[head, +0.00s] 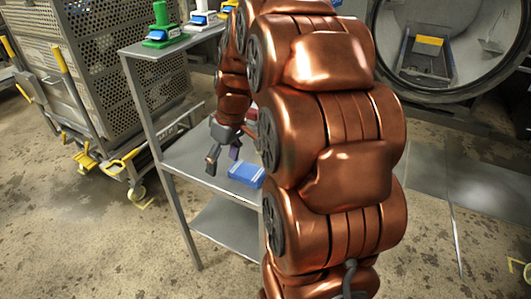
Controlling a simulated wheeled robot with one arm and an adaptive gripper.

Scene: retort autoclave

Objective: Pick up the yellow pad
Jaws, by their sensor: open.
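My gripper (222,160) is open and points down over the middle shelf of a grey metal rack (180,157). A blue pad-like block (246,174) with a pale edge lies on that shelf, just right of and below the fingers. No yellow pad can be made out on the shelf; my copper arm hides its right part. A small flat yellow patch (430,41) shows inside the round chamber at the upper right; I cannot tell whether it is a pad. Nothing can be seen between the fingers.
Green (162,32) and blue-and-white (203,18) items stand on the rack's top shelf. A perforated metal cage cart (110,80) with yellow handles stands at the left. The round chamber opening (390,60) is at the upper right. The concrete floor in front is clear.

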